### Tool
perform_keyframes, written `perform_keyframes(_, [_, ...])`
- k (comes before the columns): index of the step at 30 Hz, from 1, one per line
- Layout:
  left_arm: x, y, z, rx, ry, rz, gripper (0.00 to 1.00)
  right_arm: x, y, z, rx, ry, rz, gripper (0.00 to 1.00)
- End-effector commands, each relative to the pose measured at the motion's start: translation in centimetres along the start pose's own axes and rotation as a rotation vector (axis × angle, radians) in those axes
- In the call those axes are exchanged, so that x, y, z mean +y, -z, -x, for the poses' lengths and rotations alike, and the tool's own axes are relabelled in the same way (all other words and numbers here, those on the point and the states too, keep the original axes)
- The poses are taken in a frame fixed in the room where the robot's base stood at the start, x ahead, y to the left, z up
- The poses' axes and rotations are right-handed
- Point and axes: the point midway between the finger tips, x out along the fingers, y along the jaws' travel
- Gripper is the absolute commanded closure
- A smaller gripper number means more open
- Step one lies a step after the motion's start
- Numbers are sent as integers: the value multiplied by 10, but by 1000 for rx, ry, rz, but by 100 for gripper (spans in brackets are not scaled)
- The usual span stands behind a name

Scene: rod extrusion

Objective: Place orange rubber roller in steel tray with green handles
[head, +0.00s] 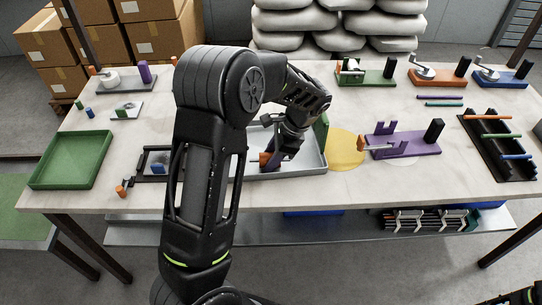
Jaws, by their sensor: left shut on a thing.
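The steel tray (311,160) with green handles (321,132) is on the middle of the table, partly hidden behind my left arm. My left gripper (275,155) reaches down over the tray and is shut on the orange rubber roller (265,158), which shows at its fingertips inside the tray's outline. I cannot tell whether the roller touches the tray floor. The tray's left side and its other handle are hidden by my arm.
A green tray (42,185) is at the left edge. A small orange piece (121,191) lies near the front. A yellow disc (345,150) and a purple fixture (410,148) are right of the steel tray. A black rod rack (484,150) stands further right.

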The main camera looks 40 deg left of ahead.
Motion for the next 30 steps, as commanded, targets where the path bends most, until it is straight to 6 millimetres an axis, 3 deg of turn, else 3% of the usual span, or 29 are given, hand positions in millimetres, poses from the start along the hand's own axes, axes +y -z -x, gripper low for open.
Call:
perform_keyframes(10, [0,2,-3,1,0,0,100,1,0,-2,0,0,0,24])
perform_keyframes(11, [0,2,-3,1,0,0,60,1,0,-2,0,0,0,24])
perform_keyframes(14, [0,1,-3,1,0,0,52,1,0,-1,0,0,0,24])
perform_keyframes(23, [0,1,-1,1,0,0,51,0,0,0,0,0,0,24])
perform_keyframes(30, [0,1,19,3,2,0,51,1,0,-2,0,0,0,24])
